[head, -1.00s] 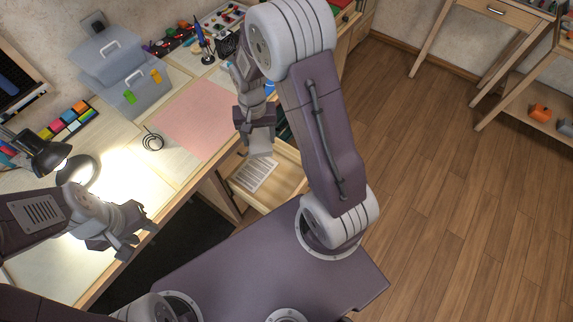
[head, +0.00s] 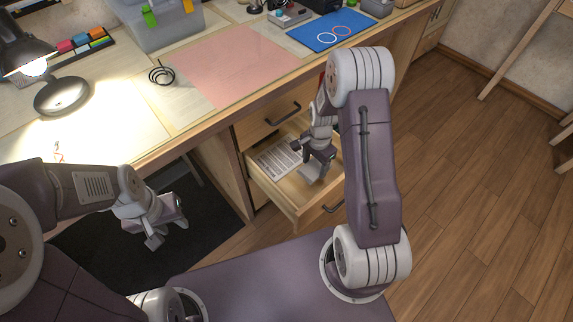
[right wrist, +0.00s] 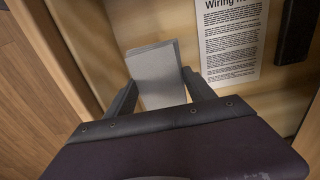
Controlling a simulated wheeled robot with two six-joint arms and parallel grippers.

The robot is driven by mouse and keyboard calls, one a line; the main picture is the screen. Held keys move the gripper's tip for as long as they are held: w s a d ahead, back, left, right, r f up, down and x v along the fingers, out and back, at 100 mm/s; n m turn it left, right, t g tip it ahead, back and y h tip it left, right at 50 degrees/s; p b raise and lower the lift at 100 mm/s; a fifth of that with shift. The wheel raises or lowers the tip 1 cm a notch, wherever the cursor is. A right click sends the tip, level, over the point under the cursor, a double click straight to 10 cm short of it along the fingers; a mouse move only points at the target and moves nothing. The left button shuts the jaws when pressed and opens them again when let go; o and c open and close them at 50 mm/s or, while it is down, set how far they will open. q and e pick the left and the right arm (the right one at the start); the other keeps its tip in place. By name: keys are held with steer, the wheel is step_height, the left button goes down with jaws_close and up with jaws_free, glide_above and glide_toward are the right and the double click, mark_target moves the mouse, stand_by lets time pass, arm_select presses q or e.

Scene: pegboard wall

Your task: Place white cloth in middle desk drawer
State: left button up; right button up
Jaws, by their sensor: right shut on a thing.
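The middle desk drawer (head: 282,190) is pulled open under the desk, with a printed sheet lying inside it. My right gripper (head: 316,160) is down at the open drawer, shut on the folded white cloth (head: 312,172). In the right wrist view the cloth (right wrist: 157,75) looks pale grey and stands out between the two fingers (right wrist: 165,92), over the drawer's inside. I cannot tell whether the cloth touches the drawer floor. My left gripper (head: 160,232) hangs in front of the desk, away from the drawer; its finger gap is unclear.
The printed sheet (right wrist: 230,40) lies beside the cloth, and a dark object (right wrist: 297,30) is at the right. A closed drawer with a handle (head: 283,112) is above. The desk holds a lamp (head: 60,95), pink mat (head: 235,65) and blue mat (head: 332,32).

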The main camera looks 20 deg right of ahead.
step_height(320, 180, down, 10)
steer(key=b, duration=0.5)
steer(key=shift+r, duration=0.15)
steer(key=o, duration=1.4)
